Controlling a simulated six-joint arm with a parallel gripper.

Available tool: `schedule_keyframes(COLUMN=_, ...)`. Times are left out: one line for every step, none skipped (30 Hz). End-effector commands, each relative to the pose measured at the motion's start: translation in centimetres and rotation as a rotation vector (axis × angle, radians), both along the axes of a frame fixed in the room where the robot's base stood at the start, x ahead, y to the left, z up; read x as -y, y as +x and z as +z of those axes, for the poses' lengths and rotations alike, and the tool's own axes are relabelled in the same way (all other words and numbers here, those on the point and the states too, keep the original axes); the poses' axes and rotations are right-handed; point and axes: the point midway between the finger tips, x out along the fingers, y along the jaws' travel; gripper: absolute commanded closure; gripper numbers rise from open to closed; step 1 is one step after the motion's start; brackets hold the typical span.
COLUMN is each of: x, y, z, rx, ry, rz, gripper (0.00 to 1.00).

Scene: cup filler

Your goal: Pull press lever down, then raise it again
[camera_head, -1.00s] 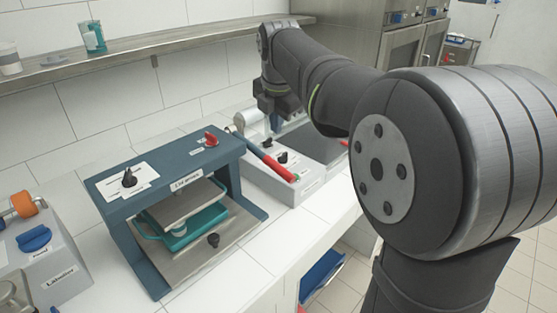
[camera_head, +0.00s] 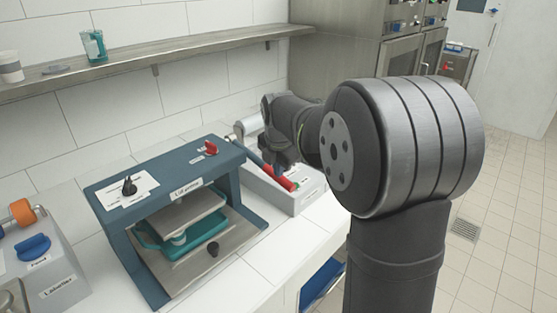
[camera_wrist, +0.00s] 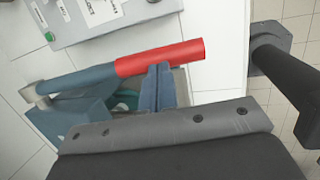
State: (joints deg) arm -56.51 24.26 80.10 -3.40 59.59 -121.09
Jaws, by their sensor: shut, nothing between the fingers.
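The press lever is a blue-grey bar with a red grip (camera_head: 282,180). In the head view it slopes from its pivot at the press's right side down toward the front. The press (camera_head: 130,222) is a dark blue frame with a metal plate over a teal tray (camera_head: 190,238). In the wrist view the red grip (camera_wrist: 160,58) lies across the upper middle. My gripper (camera_wrist: 161,75) is shut and empty, its blue fingertips right at the grip's lower edge. I cannot tell if they touch it. In the head view my gripper (camera_head: 281,164) is at the lever, partly hidden.
A grey control box (camera_head: 302,196) stands close behind the lever. Another grey machine (camera_head: 45,270) with a blue knob is at the left. A shelf (camera_head: 150,58) with a teal-and-clear cup (camera_head: 94,47) runs along the wall. Open counter lies before the press.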

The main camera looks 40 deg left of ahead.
Motion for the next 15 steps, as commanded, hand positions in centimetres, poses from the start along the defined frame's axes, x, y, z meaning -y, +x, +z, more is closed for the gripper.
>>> schedule_keyframes(x=0.0, y=0.0, z=-0.2, rx=0.0, ry=0.0, rz=0.0, gripper=1.0)
schedule_keyframes(x=0.0, y=0.1, z=-0.2, rx=0.0, ry=0.0, rz=0.0, gripper=1.0)
schedule_keyframes(x=-0.1, y=0.1, z=-0.3, rx=0.0, ry=0.0, rz=0.0, gripper=1.0)
schedule_keyframes(x=-0.1, y=0.1, z=-0.3, rx=0.0, ry=0.001, rz=0.0, gripper=1.0)
schedule_keyframes(x=-0.1, y=0.1, z=-0.3, rx=0.0, ry=0.001, rz=0.0, gripper=1.0)
schedule_keyframes(x=-0.1, y=0.1, z=-0.3, rx=0.0, ry=0.001, rz=0.0, gripper=1.0)
schedule_keyframes(x=-0.1, y=0.1, z=-0.3, rx=0.0, ry=0.001, rz=0.0, gripper=1.0)
schedule_keyframes(x=-0.1, y=0.1, z=-0.3, rx=0.0, ry=0.001, rz=0.0, gripper=1.0)
schedule_keyframes(x=-0.1, y=0.1, z=-0.3, rx=0.0, ry=0.001, rz=0.0, gripper=1.0)
schedule_keyframes(x=-0.1, y=0.1, z=-0.3, rx=0.0, ry=0.001, rz=0.0, gripper=1.0)
schedule_keyframes(x=-0.1, y=0.1, z=-0.3, rx=0.0, ry=0.0, rz=0.0, gripper=1.0)
schedule_keyframes(x=-0.1, y=0.1, z=-0.5, rx=0.0, ry=0.0, rz=0.0, gripper=1.0)
schedule_keyframes(x=-0.1, y=0.1, z=-0.7, rx=-0.001, ry=-0.001, rz=-0.001, gripper=1.0)
schedule_keyframes(x=-0.1, y=0.1, z=-1.0, rx=-0.001, ry=-0.002, rz=-0.001, gripper=1.0)
schedule_keyframes(x=-0.2, y=0.2, z=-1.5, rx=-0.002, ry=-0.004, rz=-0.001, gripper=1.0)
